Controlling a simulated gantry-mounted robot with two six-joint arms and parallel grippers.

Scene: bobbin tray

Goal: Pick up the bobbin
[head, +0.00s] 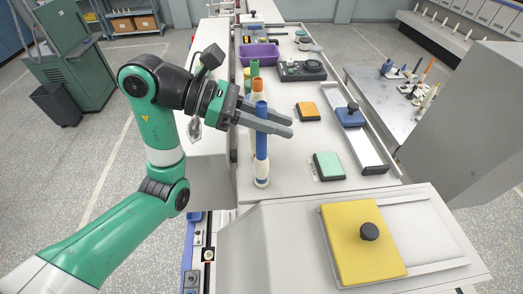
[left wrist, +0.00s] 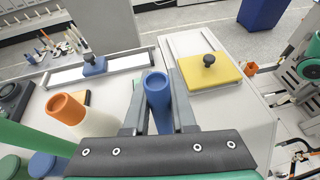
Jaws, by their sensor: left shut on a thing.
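My left gripper (head: 290,126) is shut on the blue bobbin (head: 261,150), with a finger on either side of it. The blue bobbin stands upright, its pale lower end close to the white worktop; I cannot tell whether it touches. In the left wrist view the blue bobbin (left wrist: 157,88) shows its hollow round top between the fingers. An orange-topped bobbin (head: 257,84) stands just behind it, and a green-topped one (head: 254,68) behind that. The orange one also shows left of the gripper in the left wrist view (left wrist: 66,108). My right gripper is not in view.
A yellow plate with a black knob (head: 355,255) lies in front right. A blue block with a knob (head: 350,118) sits on a metal rail. Green (head: 328,165) and orange (head: 308,111) pads lie on the worktop. A purple bin (head: 260,54) stands behind the bobbins.

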